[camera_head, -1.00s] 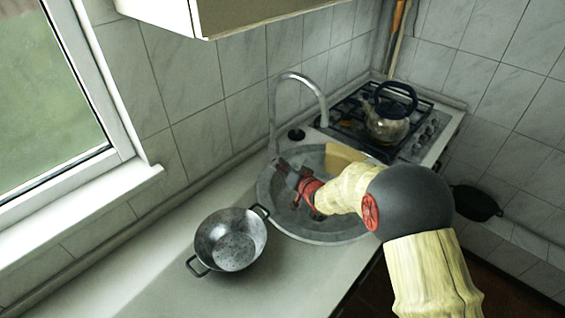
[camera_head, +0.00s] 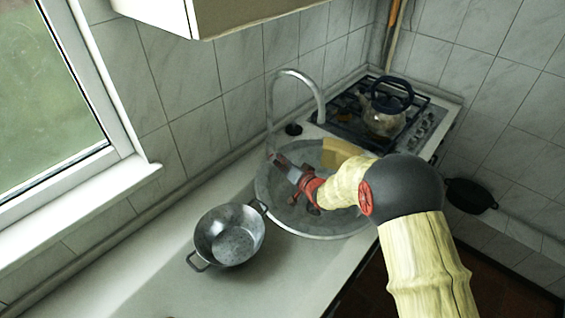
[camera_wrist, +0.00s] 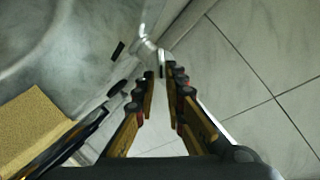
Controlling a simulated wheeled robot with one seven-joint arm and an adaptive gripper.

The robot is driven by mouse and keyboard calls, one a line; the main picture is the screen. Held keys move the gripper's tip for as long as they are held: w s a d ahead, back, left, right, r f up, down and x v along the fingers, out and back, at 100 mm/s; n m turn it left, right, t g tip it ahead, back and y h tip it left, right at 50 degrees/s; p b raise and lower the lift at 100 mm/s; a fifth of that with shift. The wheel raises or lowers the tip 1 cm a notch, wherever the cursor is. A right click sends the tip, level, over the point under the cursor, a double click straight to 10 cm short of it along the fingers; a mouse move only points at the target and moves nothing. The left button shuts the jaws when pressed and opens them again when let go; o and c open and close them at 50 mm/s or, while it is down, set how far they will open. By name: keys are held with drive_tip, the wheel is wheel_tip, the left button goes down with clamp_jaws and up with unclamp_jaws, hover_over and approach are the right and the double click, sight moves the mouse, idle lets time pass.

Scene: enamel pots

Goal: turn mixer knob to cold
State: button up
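The mixer tap (camera_head: 322,104) has a tall curved metal spout over the round grey sink (camera_head: 336,232). My gripper (camera_head: 277,160) is low beside the tap's base, and its fingertips hide part of that base in the head view. In the wrist view my gripper (camera_wrist: 159,77) has two fingers with a visible gap between them. The tap's metal body (camera_wrist: 147,47) shows just beyond the fingertips, with a small metal part close to the right fingertip. I cannot tell whether it is touched. The knob itself is not clearly distinguishable, nor is its turn.
A metal pot (camera_head: 230,236) stands on the counter left of the sink. A yellow block (camera_head: 338,152) is at the sink's far side; a kettle (camera_head: 384,117) is on the hob behind. The tiled wall is close behind the tap. A black pan (camera_head: 470,196) is at right.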

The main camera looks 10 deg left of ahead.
drive_tip(key=shift+o, duration=1.3)
drive_tip(key=v, duration=1.2)
